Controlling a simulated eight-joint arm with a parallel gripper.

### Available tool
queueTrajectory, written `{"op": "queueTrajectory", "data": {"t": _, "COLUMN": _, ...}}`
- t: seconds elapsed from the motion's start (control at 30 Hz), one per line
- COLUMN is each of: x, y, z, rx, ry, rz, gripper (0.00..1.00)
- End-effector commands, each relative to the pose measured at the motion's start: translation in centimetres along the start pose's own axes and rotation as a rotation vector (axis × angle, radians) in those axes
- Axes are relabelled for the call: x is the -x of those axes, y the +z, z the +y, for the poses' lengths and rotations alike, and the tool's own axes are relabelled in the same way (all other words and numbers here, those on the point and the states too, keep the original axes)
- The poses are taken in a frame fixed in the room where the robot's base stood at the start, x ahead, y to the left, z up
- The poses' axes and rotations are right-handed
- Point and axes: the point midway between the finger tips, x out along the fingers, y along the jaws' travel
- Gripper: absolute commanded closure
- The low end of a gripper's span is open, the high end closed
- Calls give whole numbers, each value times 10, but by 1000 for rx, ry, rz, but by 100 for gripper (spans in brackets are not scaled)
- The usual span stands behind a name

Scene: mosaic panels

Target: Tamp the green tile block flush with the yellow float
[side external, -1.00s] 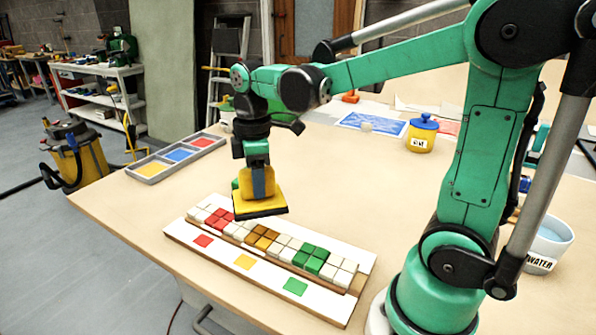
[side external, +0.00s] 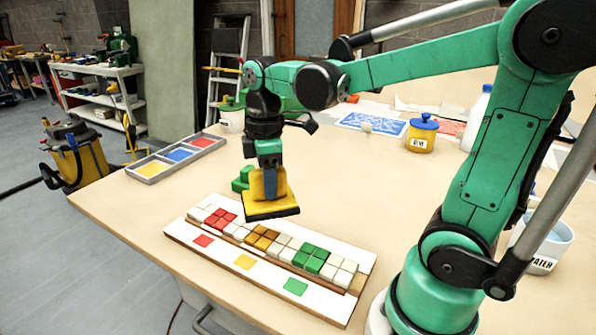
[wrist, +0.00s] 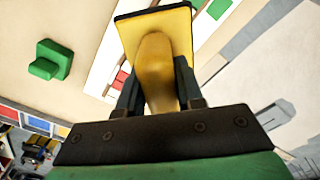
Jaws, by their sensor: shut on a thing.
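My gripper (side external: 268,183) is shut on the yellow float (side external: 270,204). It holds the float above the back edge of the panel, dark sole facing down, and the float looks apart from the tiles. In the wrist view the float (wrist: 158,60) fills the middle between the jaws. The green tile block (side external: 311,259) sits in the row on the white panel (side external: 200,246), toward its right end, to the right of the float. Red (side external: 219,218), amber (side external: 262,238) and white blocks share the row. Whether the green block stands proud is hard to tell.
A green stepped object (side external: 242,180) lies on the table behind the float; it also shows in the wrist view (wrist: 50,60). A grey tray (side external: 176,158) of coloured sections is at the back left. A glue jar (side external: 421,138) and water bucket (side external: 543,247) stand to the right.

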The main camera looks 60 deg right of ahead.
Motion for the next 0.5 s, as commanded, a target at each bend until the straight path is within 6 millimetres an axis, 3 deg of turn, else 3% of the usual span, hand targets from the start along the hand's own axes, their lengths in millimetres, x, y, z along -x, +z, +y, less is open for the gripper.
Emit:
{"op": "queueTrajectory", "data": {"t": 0.2, "x": 4, "y": 34, "z": -33, "rx": -2, "ry": 0, "rz": 0, "gripper": 100}}
{"op": "queueTrajectory", "data": {"t": 0.5, "x": -2, "y": 56, "z": -58, "rx": 0, "ry": 0, "rz": 0, "gripper": 100}}
